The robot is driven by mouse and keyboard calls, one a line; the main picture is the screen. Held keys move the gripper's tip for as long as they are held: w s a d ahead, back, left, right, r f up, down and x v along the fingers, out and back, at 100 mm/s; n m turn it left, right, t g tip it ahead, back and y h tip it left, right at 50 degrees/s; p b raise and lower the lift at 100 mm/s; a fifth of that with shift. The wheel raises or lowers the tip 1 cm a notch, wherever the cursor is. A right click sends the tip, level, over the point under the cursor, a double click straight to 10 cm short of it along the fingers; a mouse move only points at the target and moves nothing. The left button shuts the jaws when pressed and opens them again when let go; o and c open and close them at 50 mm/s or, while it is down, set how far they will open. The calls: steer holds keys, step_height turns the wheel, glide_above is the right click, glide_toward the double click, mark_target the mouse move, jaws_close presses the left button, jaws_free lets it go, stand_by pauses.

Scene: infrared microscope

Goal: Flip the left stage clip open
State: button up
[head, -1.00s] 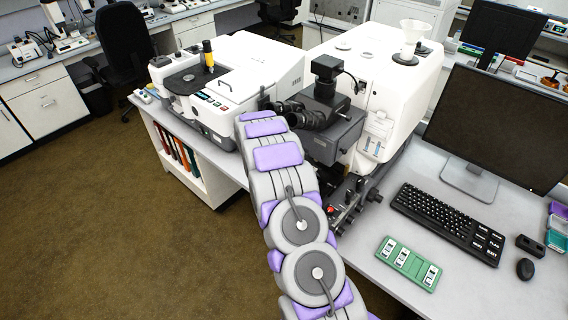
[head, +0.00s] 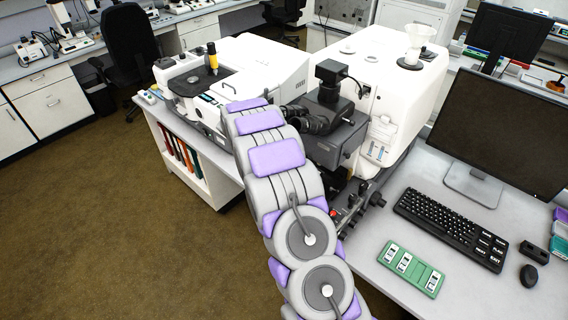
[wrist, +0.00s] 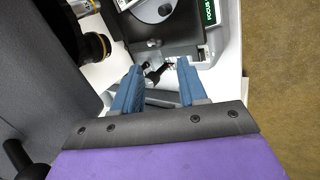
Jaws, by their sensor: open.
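In the wrist view my gripper (wrist: 158,65) is open, its two blue fingers apart and pointing toward the microscope stage (wrist: 185,44). A small dark lever-like part (wrist: 157,73) shows in the gap between the fingertips; it may be a stage clip, but it is too small to be sure. I see nothing held, and cannot tell whether a finger touches that part. In the head view the microscope (head: 327,110) stands beyond my arm, which hides my gripper and the stage.
A dark objective with a yellow ring (wrist: 95,46) is close to the left finger in the wrist view. A white instrument (head: 265,62) stands left of the microscope. A keyboard (head: 450,228), a green slide holder (head: 411,268) and a monitor (head: 500,130) are on the right.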

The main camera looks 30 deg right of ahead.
steer(key=v, duration=0.8)
steer(key=shift+a+r+p, duration=0.15)
steer(key=shift+r+p, duration=0.15)
steer(key=shift+r, duration=0.05)
